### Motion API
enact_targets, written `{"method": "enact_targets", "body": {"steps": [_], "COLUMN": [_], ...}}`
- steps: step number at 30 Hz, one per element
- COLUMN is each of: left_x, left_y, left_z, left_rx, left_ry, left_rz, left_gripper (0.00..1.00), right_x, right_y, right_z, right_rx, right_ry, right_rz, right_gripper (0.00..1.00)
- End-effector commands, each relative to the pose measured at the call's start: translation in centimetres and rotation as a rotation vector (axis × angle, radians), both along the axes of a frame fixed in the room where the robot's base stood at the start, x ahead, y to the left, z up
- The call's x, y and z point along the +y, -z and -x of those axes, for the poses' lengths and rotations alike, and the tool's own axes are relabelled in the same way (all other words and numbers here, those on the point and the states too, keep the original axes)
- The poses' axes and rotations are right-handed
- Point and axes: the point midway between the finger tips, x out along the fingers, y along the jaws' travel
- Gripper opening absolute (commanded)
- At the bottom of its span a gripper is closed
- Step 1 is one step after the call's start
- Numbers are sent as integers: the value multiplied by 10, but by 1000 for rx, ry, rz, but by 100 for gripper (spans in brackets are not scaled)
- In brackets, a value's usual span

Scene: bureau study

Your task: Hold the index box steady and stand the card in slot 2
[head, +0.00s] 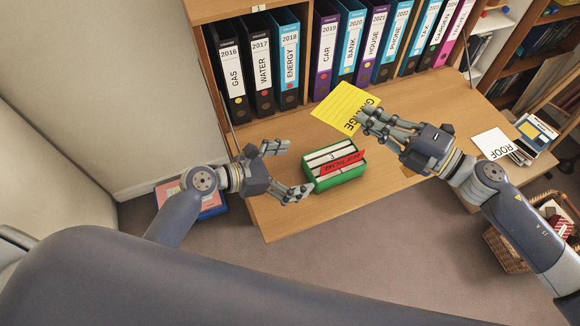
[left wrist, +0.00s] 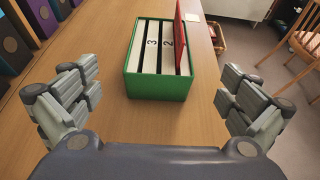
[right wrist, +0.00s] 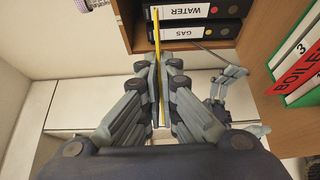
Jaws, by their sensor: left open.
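The green index box (head: 340,180) stands on the desk, with white dividers and a red card (head: 342,162) standing in it. In the left wrist view the box (left wrist: 160,88) shows dividers marked 3 and 2, and the red card (left wrist: 181,30) is at the right end. My left gripper (head: 296,170) is open just left of the box, with its fingers spread and apart from it. My right gripper (head: 370,119) is shut on the yellow GARAGE card (head: 343,105), above the desk behind the box. The yellow card shows edge-on between the fingers in the right wrist view (right wrist: 157,50).
A row of labelled binders (head: 290,60) stands on the shelf behind the desk. A white ROOF card (head: 492,144) and a stack (head: 537,135) lie at the right. A wicker basket (head: 510,250) is on the floor at right. The desk (head: 285,222) around the box is mostly clear.

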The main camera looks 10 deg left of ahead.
Motion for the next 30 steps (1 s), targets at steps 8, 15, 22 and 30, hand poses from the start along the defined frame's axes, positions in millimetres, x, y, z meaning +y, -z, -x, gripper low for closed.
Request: {"method": "enact_targets", "body": {"steps": [8,15,22,30], "left_x": [-38,-66,-78,-79], "left_y": [18,34,41,41], "left_z": [-30,-52,-61,-62], "left_rx": [-2,0,-1,-1], "left_ry": [0,-1,0,0], "left_rz": [1,-1,-3,-2], "left_gripper": [100,100,100,100], "right_x": [0,0,0,0], "right_y": [0,0,0,0], "right_z": [0,0,0,0], "right_rx": [0,0,0,0], "right_ry": [0,0,0,0], "right_rz": [0,0,0,0], "right_gripper": [0,0,0,0]}}
